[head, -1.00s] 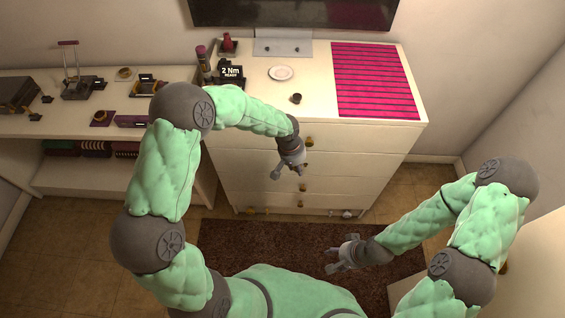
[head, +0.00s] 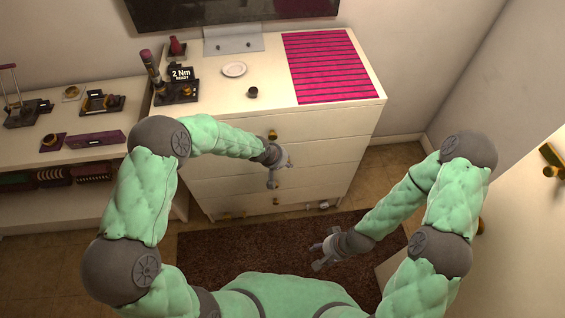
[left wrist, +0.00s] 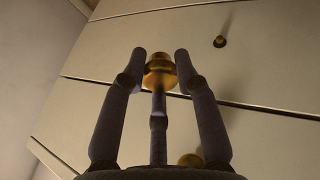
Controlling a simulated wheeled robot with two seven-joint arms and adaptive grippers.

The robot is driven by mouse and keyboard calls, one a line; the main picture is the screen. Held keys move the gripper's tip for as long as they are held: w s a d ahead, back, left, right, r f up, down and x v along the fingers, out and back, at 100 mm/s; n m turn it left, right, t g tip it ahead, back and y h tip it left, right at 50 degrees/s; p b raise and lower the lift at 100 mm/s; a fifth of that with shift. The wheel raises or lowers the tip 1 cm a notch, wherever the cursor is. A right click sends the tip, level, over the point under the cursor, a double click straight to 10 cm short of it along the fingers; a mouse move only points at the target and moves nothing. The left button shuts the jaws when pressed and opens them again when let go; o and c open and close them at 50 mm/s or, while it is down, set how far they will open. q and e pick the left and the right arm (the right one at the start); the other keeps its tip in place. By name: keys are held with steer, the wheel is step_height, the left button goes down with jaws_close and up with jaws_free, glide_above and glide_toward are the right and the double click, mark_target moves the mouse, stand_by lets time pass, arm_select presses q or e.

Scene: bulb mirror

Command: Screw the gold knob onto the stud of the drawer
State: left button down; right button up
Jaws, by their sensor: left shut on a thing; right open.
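The gold knob (left wrist: 160,72) is between the fingertips of my left gripper (left wrist: 160,62) in the left wrist view. In the head view my left gripper (head: 281,168) is in front of the drawer fronts of the white dresser (head: 225,185), below and right of the top drawer's gold knob (head: 273,133). The held knob is not clear there. I cannot tell whether it touches a drawer, and I cannot make out the bare stud. My right gripper (head: 325,250) is open and empty above the brown rug.
Other small gold fittings show on the drawer fronts in the left wrist view (left wrist: 219,41). The dresser top holds a small dark round piece (head: 252,92), a white dish (head: 234,69), a "2 Nm" display (head: 181,74) and a pink striped mat (head: 330,65). A side shelf stands left.

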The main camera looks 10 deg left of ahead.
arm_select(q)
steer(key=shift+w+d+f+n+t, duration=0.25)
steer(key=shift+f+n+t, duration=0.05)
steer(key=shift+f, duration=0.1)
arm_select(e)
steer(key=shift+d+f, duration=0.15)
steer(key=shift+f, duration=0.1)
arm_select(q)
steer(key=shift+w+d+f+b, duration=0.2)
steer(key=shift+f+b, duration=0.1)
steer(key=shift+b, duration=0.1)
arm_select(e)
steer(key=shift+s+d+f, duration=0.1)
steer(key=shift+f, duration=0.1)
